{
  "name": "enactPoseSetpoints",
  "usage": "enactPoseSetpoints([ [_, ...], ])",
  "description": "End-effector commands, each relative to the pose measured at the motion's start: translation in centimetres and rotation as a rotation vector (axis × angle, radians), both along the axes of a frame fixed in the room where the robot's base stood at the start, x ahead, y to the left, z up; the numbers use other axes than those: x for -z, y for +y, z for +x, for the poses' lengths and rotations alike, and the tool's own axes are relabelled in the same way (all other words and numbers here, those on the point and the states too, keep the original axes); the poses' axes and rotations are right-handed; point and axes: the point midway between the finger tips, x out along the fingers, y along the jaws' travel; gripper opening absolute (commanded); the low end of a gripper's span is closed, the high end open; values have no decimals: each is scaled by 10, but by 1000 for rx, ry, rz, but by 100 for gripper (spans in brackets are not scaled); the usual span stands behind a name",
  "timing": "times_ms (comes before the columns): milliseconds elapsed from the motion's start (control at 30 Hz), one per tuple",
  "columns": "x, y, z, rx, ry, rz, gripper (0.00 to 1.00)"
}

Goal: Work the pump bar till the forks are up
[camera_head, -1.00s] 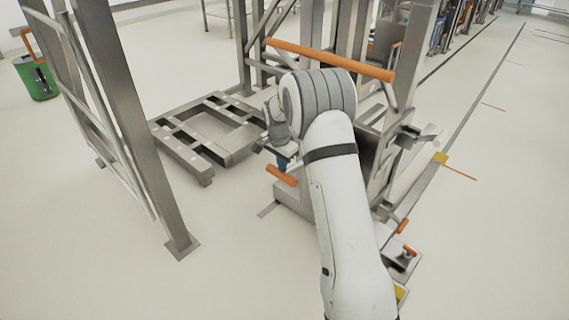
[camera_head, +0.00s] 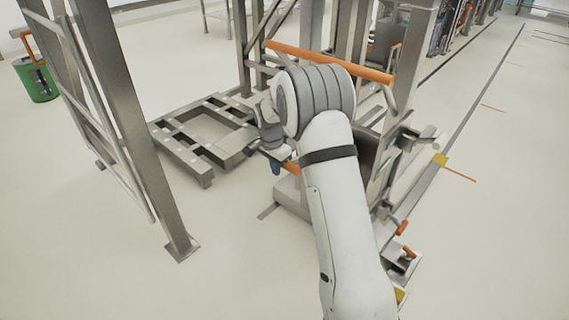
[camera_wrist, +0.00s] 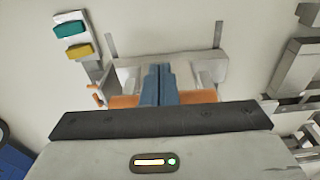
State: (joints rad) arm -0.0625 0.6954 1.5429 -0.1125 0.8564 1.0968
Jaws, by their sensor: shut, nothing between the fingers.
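The orange pump bar (camera_head: 292,167) shows only as a short piece beside my gripper, low on the grey lifter (camera_head: 292,191); my wrist hides the rest. In the wrist view the orange bar (camera_wrist: 122,101) spans both sides of my blue fingers. My gripper (camera_head: 275,167) is shut and empty, its fingers together (camera_wrist: 158,84) in front of the bar; I cannot tell whether they touch it. A low grey slatted frame (camera_head: 180,145) lies near the floor to the left; I cannot tell clearly whether it is the forks.
A long orange handle (camera_head: 330,62) crosses the lifter above my arm. A green bin (camera_head: 37,80) stands at the far left. The floor in the front left is clear.

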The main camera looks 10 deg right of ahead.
Motion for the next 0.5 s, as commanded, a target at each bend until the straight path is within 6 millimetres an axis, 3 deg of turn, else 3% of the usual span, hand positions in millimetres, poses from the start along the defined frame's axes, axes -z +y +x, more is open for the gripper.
enactPoseSetpoints([
  [300,-55,5,-2,-1,-3,1,0],
  [500,-70,6,-3,-1,-1,1,0],
])
